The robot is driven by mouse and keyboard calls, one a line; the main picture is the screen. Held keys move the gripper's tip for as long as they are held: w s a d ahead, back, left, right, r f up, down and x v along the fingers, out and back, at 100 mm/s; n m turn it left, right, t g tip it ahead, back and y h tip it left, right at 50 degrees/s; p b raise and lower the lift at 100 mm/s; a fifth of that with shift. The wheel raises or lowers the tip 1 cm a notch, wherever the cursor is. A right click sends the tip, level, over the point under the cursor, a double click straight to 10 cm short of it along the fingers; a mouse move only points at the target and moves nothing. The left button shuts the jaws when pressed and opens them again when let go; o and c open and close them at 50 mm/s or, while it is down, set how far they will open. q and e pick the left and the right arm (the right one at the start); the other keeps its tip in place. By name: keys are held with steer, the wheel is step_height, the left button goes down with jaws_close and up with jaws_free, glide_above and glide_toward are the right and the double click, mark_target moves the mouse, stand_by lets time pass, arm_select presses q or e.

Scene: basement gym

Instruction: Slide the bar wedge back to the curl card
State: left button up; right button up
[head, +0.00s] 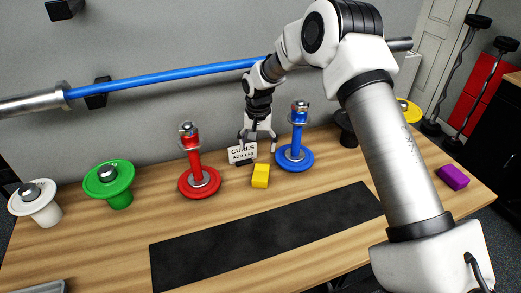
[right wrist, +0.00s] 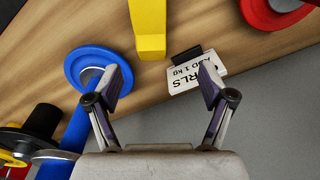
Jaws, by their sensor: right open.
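The white curl card (head: 242,153) reads "CURLS ADD 1 KG" and stands near the wall between the red and blue stands. A yellow block (head: 260,177), likely the bar wedge, sits on the table just in front and to the right of the card. My right gripper (head: 258,138) is open and empty, pointing down near the card and behind the block. In the right wrist view the yellow block (right wrist: 151,30) lies beyond the open fingertips (right wrist: 164,76), and the card (right wrist: 195,75) is partly hidden by one finger. My left gripper is out of view.
A red stand (head: 199,181) and a blue stand (head: 294,158) flank the card closely. A dark mat (head: 260,235) lies in front. Green (head: 118,190) and white (head: 38,212) plates stand left; a purple block (head: 453,177) lies right. A blue bar (head: 170,76) runs along the wall.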

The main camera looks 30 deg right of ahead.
mark_target(261, 170)
steer(key=f, duration=0.2)
steer(key=d+f, duration=0.1)
steer(key=shift+s+f+g, duration=0.1)
steer(key=shift+s+g, duration=0.2)
steer(key=shift+s, duration=0.05)
steer(key=shift+s+a+r, duration=0.25)
step_height(261, 170, down, 7)
steer(key=shift+f+p, duration=0.15)
steer(key=shift+p, duration=0.85)
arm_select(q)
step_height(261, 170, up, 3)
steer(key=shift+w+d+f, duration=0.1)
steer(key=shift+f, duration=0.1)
arm_select(e)
steer(key=shift+w+d+f, duration=0.1)
steer(key=shift+f, duration=0.25)
steer(key=c, duration=1.3)
